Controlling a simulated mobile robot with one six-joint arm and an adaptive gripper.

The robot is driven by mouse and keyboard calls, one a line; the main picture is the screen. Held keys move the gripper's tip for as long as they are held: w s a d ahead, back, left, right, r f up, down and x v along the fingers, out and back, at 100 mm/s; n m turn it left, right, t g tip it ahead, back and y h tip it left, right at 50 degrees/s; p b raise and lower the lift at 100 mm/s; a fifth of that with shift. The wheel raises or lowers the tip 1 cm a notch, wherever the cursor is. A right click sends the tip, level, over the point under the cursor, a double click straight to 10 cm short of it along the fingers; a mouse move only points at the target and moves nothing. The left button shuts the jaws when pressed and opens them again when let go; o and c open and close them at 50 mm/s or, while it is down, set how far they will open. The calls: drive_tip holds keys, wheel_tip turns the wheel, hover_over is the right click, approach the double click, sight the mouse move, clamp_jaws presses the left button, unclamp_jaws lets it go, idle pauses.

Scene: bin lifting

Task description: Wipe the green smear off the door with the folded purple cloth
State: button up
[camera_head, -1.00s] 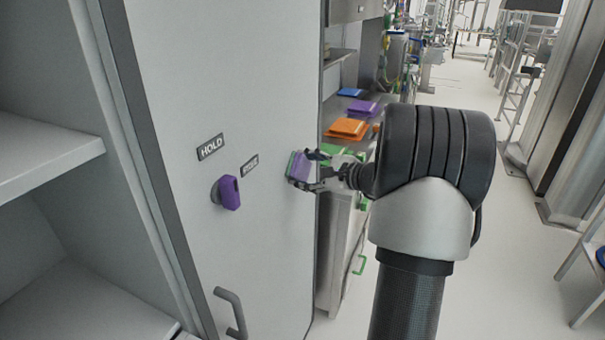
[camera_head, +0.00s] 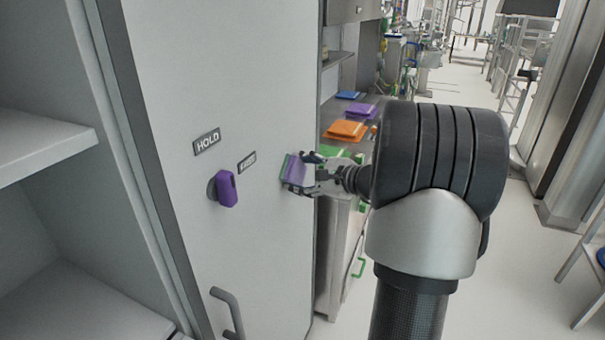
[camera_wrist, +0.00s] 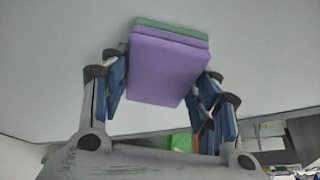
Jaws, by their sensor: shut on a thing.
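The folded purple cloth (camera_head: 296,172) is held in my gripper (camera_head: 303,174) in front of the door (camera_head: 250,80), near its right edge. In the wrist view, my gripper (camera_wrist: 162,95) has its fingers on both sides of the purple cloth (camera_wrist: 165,72). A green band (camera_wrist: 172,28) runs along the cloth's far edge, on the side toward the door. I cannot tell whether this green is the smear or part of the cloth. No separate green smear shows on the open door surface. Whether the cloth touches the door is not clear.
The door carries a HOLD label (camera_head: 207,141), a smaller label (camera_head: 247,163), a purple knob (camera_head: 227,188) and a grey handle (camera_head: 229,309). Right of the door, a counter holds folded blue (camera_head: 348,95), purple (camera_head: 361,111) and orange (camera_head: 346,129) cloths. Open shelves stand at left.

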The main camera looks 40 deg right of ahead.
sight(271, 193)
drive_tip(key=shift+s+a, duration=0.65)
drive_tip(key=shift+a, duration=0.9)
drive_tip(key=shift+s+a, duration=0.65)
drive_tip(key=shift+a, duration=0.95)
drive_tip(key=shift+s+a, duration=0.65)
drive_tip(key=shift+a, duration=0.9)
drive_tip(key=s+d, duration=0.2)
drive_tip(key=s, duration=0.3)
drive_tip(key=shift+s+d, duration=0.2)
drive_tip(key=shift+s, duration=0.1)
drive_tip(key=shift+s+d, duration=0.3)
drive_tip(key=shift+s, duration=0.4)
drive_tip(key=shift+s+d, duration=0.25)
drive_tip(key=shift+s, duration=0.45)
